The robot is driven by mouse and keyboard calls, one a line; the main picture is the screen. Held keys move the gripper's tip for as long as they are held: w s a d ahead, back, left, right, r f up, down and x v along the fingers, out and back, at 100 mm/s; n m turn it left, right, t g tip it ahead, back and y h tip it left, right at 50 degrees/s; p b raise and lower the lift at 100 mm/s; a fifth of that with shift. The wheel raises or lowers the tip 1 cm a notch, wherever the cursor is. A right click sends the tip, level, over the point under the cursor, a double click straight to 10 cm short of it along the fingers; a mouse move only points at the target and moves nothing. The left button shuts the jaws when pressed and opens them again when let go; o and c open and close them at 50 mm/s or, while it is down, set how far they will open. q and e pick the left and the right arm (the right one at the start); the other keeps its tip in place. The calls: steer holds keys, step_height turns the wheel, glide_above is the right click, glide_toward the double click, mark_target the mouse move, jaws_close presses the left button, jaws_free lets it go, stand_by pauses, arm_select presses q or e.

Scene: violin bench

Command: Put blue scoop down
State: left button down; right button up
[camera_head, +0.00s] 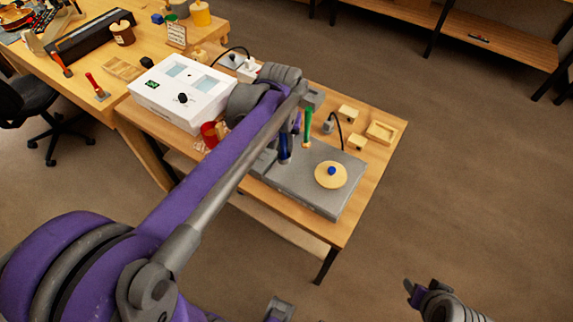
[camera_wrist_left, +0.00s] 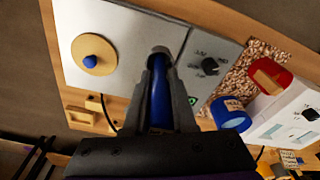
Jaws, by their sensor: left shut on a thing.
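My left gripper (camera_wrist_left: 160,70) is shut on the blue scoop (camera_wrist_left: 160,100), which stands out between the two fingers in the left wrist view. The far end of the scoop is dark and meets the grey hot plate (camera_wrist_left: 120,25) in that view; I cannot tell whether it touches. In the head view the blue scoop (camera_head: 284,148) hangs partly hidden by my left arm, over the left part of the grey plate (camera_head: 315,190). My right gripper (camera_head: 422,290) is at the lower right over the floor, away from the table; its jaws are unclear.
A round wooden lid (camera_head: 331,175) with a blue knob lies on the grey plate. A green-handled tool (camera_head: 307,125) stands behind the scoop. A white instrument box (camera_head: 182,92), a red container (camera_wrist_left: 270,75), a blue cup (camera_wrist_left: 230,113) and wooden trays (camera_head: 381,132) are nearby.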

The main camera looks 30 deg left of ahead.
mark_target(283, 141)
arm_select(q)
step_height(283, 141, down, 6)
steer(key=shift+f, duration=0.25)
steer(key=shift+b, duration=0.3)
steer(key=shift+f, duration=0.2)
steer(key=c, duration=0.7)
jaws_free()
steer(key=shift+c, duration=0.2)
steer(key=shift+r, duration=0.6)
steer(key=r, duration=0.3)
steer(key=s+r+p, duration=0.1)
steer(key=r, duration=0.7)
steer(key=shift+s+d, duration=0.2)
steer(key=shift+s, duration=0.05)
steer(key=s+d+f+m+t, duration=0.1)
steer(key=s+d+f+t, duration=0.1)
steer(key=s+f, duration=0.3)
steer(key=s+d+f+m+t, duration=0.1)
steer(key=s+d+f, duration=0.3)
steer(key=s, duration=0.6)
steer(key=shift+d+f+m+t, duration=0.25)
steer(key=shift+f+m+t, duration=0.15)
steer(key=shift+f+m, duration=0.45)
